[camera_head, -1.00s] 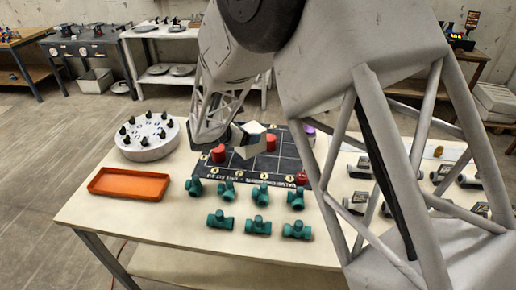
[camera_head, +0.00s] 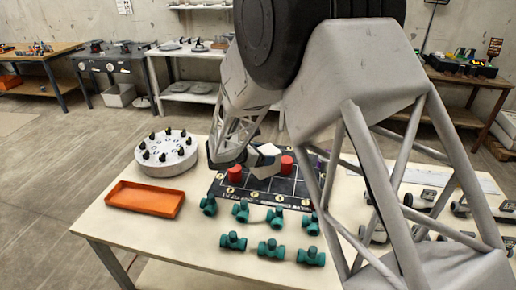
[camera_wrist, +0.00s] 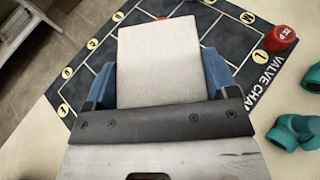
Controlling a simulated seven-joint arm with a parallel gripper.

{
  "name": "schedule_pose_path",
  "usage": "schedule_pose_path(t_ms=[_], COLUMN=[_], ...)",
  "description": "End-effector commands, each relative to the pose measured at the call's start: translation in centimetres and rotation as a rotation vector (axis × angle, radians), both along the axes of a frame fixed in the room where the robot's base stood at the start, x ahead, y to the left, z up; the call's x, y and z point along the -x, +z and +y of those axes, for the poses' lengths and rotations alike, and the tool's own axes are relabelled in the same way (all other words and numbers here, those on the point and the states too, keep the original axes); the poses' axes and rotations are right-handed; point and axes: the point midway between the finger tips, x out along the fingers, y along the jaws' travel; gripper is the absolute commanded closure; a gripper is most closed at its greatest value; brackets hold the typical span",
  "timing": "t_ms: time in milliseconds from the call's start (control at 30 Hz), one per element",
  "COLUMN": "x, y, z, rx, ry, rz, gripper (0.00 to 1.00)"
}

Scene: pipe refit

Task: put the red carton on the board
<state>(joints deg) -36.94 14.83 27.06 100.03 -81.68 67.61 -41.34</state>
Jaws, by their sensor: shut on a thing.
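My gripper (camera_wrist: 158,80) is shut on a pale grey-white box (camera_wrist: 158,55), held between blue finger pads; no red shows on its visible face. In the head view the box (camera_head: 268,149) shows as a small white patch over the dark board (camera_head: 262,187), between two red cylinders. I cannot tell whether the box touches the board. My arm hides the board's right side.
Several green pipe fittings (camera_head: 233,241) stand in front of the board. An orange tray (camera_head: 145,199) lies at the left, with a round grey stand (camera_head: 166,153) of black-topped pieces behind it. Grey fittings (camera_head: 420,199) lie to the right, partly behind my arm.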

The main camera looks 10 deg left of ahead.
Motion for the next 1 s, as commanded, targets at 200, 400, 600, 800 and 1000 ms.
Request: schedule_pose_path(t_ms=[200, 400, 600, 800, 1000], x=[-2.9, -5.4, -7.9, -10.2, -11.6], y=[-0.2, -0.6, -0.8, -1.0, -1.0], z=[1.4, 2.5, 3.6, 4.7, 5.3], rx=[-0.001, 0.000, 0.000, -0.001, -0.001], ry=[-0.001, 0.000, 0.000, -0.001, 0.001], rz=[-0.002, 0.000, -0.001, -0.002, -0.001], gripper=[0.53, 0.53, 0.53, 0.53, 0.53])
